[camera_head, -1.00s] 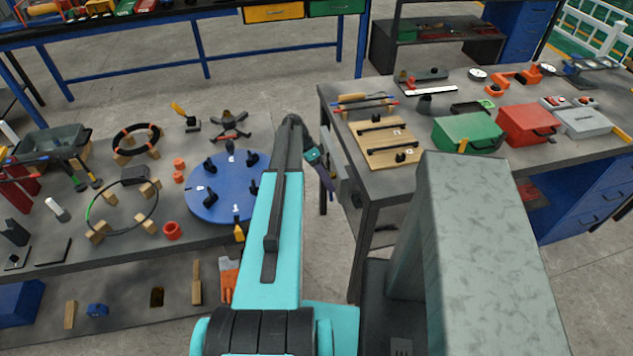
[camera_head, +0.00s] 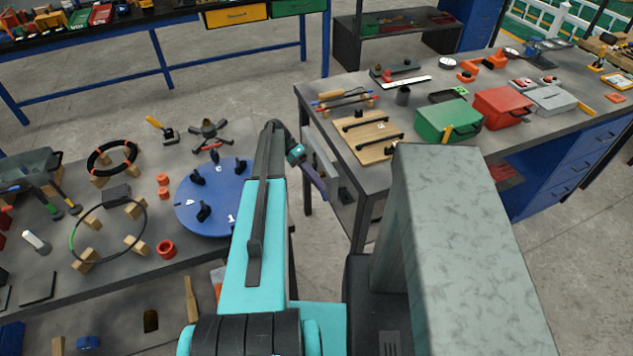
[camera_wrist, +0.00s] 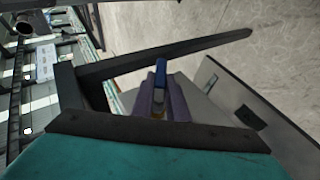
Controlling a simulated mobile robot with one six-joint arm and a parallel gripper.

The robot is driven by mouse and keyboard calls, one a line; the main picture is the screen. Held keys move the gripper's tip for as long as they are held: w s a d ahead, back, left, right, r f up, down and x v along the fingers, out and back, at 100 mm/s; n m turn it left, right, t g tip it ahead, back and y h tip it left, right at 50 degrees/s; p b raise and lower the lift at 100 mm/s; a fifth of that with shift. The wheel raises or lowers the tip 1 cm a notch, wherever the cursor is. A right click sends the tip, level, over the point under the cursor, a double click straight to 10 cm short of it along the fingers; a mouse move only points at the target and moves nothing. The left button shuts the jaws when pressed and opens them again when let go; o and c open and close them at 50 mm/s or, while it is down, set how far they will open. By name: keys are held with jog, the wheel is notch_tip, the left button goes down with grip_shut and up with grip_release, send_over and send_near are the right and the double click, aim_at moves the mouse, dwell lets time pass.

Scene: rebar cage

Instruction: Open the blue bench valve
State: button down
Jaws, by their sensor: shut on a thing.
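My gripper (camera_wrist: 161,90) has two purple fingers, seen in the wrist view shut around a slim blue piece, which looks like the handle of the blue bench valve (camera_wrist: 160,66). Its rounded blue end sticks out past the fingers. A bit of yellowish metal shows between the fingers lower down. In the head view my gripper (camera_head: 312,181) is at the left end of the right bench, beside an upright grey plate (camera_head: 318,155). The valve's body is hidden there behind my gripper and arm, so the handle's angle is unclear.
The right bench (camera_head: 355,185) carries a wooden board with black handles (camera_head: 367,136), a green case (camera_head: 447,121) and a red case (camera_head: 502,108). The left table holds a blue disc (camera_head: 212,218) close to my arm. Bare floor (camera_head: 230,90) lies behind.

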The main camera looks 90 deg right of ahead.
jog(key=shift+w, duration=0.1)
jog(key=c, duration=1.7)
grip_release()
jog(key=shift+w+d, duration=0.1)
